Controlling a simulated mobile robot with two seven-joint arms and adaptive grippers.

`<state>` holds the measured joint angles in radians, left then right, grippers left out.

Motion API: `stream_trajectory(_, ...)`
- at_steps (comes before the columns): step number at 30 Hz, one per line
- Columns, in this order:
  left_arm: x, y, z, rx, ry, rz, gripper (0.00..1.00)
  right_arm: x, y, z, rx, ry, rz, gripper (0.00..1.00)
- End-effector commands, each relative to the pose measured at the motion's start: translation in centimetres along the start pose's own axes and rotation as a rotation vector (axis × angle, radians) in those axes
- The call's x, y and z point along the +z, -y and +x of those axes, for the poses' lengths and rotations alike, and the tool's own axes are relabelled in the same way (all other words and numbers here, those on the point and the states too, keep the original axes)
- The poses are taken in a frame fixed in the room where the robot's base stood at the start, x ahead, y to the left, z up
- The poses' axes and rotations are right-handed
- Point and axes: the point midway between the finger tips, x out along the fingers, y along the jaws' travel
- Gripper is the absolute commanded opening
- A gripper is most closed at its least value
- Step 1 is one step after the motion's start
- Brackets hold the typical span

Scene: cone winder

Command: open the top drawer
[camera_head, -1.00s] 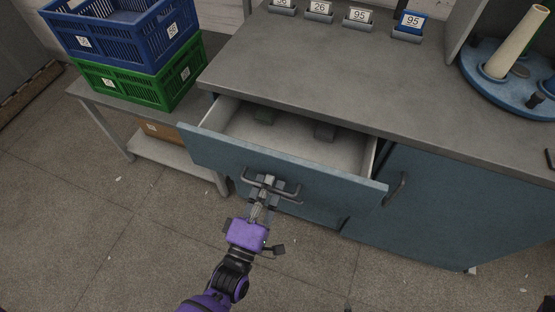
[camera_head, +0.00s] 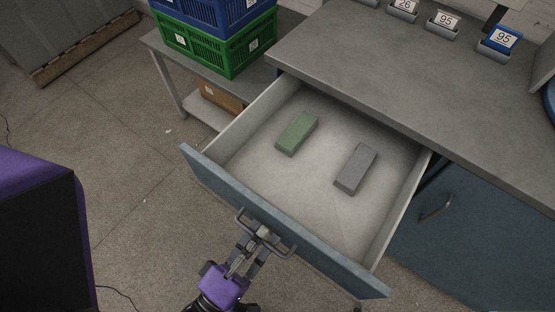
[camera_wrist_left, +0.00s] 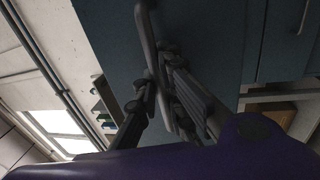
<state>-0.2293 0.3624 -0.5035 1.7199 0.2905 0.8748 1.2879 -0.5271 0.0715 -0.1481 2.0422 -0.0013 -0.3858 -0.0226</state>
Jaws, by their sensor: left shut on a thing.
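The top drawer (camera_head: 285,222) is pulled well out of the grey-topped workbench, with a blue front and a pale interior. A green block (camera_head: 297,134) and a grey block (camera_head: 356,169) lie apart on its floor. My left gripper (camera_head: 258,240) is shut on the bar handle (camera_head: 285,249) at the middle of the drawer front. The left wrist view also shows the gripper's fingers (camera_wrist_left: 165,95) closed around the handle (camera_wrist_left: 146,35). My right gripper is not in view.
Blue (camera_head: 215,12) and green (camera_head: 222,48) crates are stacked on a side table left of the bench. A blue cupboard door (camera_head: 470,220) with a handle is to the right. Numbered holders (camera_head: 443,22) line the bench back.

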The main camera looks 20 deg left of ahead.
Motion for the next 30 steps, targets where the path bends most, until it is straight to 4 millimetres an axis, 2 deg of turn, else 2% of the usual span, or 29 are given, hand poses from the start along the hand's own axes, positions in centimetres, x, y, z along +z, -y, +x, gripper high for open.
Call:
stream_trajectory(13, 0.0, -0.1, -0.4, 0.0, -0.001, 0.0, 0.0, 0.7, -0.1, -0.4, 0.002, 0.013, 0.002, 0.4)
stream_trajectory(14, 0.0, -0.1, -0.4, 0.0, -0.001, 0.0, 0.12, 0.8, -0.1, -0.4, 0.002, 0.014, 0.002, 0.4)
stream_trajectory(15, 0.0, -0.1, -0.4, 0.0, -0.001, 0.0, 0.17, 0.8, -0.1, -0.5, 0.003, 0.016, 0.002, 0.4)
stream_trajectory(22, 0.0, -0.1, -0.4, -0.001, -0.001, 0.0, 0.17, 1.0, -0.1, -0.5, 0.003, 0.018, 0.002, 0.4)
stream_trajectory(25, 0.0, 0.0, -0.5, -0.002, -0.001, 0.0, 0.17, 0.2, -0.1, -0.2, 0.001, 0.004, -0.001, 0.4)
stream_trajectory(30, 0.0, 0.1, -2.3, -0.006, 0.001, 0.0, 0.17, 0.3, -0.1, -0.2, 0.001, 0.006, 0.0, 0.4)
